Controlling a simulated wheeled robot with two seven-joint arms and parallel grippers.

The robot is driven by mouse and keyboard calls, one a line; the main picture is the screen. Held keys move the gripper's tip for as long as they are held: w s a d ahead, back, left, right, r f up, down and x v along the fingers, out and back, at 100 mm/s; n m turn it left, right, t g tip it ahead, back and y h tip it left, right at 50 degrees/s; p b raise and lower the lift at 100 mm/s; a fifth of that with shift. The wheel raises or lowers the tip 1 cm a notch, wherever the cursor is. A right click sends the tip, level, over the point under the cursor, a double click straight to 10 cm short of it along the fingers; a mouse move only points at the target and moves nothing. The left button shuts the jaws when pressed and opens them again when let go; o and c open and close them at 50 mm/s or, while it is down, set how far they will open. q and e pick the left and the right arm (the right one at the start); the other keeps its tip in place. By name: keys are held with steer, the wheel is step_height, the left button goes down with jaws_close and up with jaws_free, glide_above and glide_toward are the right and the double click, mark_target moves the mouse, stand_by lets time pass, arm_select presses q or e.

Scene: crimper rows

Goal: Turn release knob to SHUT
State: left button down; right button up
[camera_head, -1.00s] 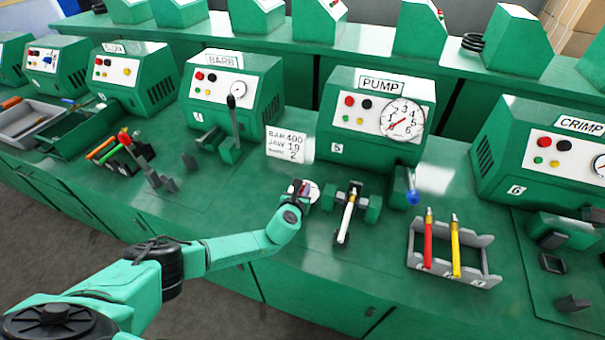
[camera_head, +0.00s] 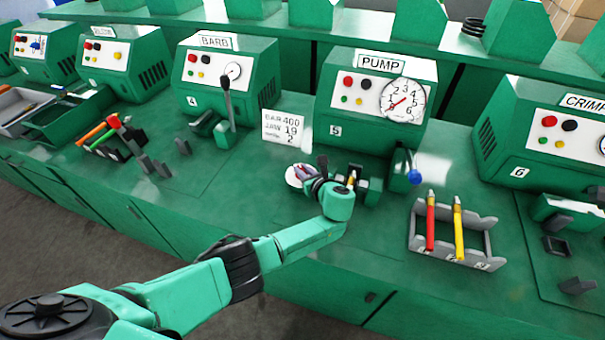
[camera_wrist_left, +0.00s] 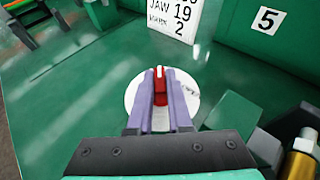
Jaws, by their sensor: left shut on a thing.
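The release knob (camera_wrist_left: 160,88) is a red bar on a round white dial (camera_wrist_left: 187,103), standing on the green bench in front of the PUMP machine (camera_head: 375,105). In the wrist view my left gripper (camera_wrist_left: 160,75) has its two purple fingers on either side of the red bar, closed on it. In the head view my left gripper (camera_head: 307,172) is over the dial, with part of the white plate (camera_head: 293,176) showing at its left. The dial's lettering is mostly hidden and too small to read. My right gripper is not in view.
Just right of my wrist is a dark and green fixture (camera_head: 375,188) with a brass-tipped piece (camera_wrist_left: 301,160). A blue-tipped lever (camera_head: 414,177) and a grey rack (camera_head: 488,245) with red and yellow tools stand further right. A sign card (camera_head: 284,130) stands behind.

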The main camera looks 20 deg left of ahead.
arm_select(q)
steer(key=shift+a+r, duration=0.1)
steer(key=shift+r, duration=0.05)
steer(key=c, duration=0.8)
jaws_free()
steer(key=shift+w, duration=0.1)
steer(key=shift+c, duration=0.2)
steer(key=v, duration=1.4)
steer(key=shift+d+p, duration=0.3)
